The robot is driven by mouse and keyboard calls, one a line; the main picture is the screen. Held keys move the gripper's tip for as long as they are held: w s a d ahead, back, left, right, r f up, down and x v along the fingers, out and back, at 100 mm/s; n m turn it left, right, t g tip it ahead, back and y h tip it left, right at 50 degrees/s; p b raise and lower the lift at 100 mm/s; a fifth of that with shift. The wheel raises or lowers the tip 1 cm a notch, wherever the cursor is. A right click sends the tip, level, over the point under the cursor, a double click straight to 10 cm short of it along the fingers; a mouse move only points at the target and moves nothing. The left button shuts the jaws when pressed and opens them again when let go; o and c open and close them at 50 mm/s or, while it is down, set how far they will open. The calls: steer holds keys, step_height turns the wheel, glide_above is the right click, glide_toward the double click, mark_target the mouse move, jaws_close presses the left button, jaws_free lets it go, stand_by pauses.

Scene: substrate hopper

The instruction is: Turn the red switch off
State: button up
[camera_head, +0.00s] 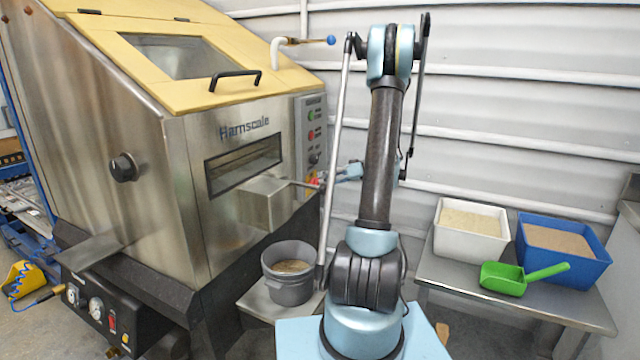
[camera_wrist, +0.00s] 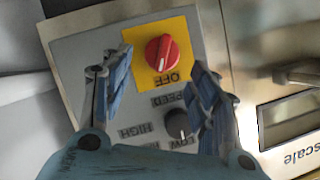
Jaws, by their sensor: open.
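The red switch (camera_wrist: 161,53) is a round knob on a yellow plate (camera_wrist: 184,32) on the control panel, in the upper middle of the wrist view. The word OFF appears upside down just below it. A pale mark shows on the knob, but I cannot tell its exact setting. My gripper (camera_wrist: 160,76) is open, its blue fingers apart on the left and right of the knob in the picture. I cannot tell whether either finger touches it.
A black speed knob (camera_wrist: 177,123) sits on the panel near the right finger. Green and red buttons (camera_head: 311,135) are higher on the machine's panel. A metal chute (camera_head: 268,205) juts out nearby, above a grey bucket (camera_head: 287,285). A side table (camera_head: 440,273) holds tubs and a green scoop.

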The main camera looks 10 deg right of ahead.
steer(key=shift+x, duration=1.7)
steer(key=shift+c, duration=0.5)
steer(key=c, duration=0.9)
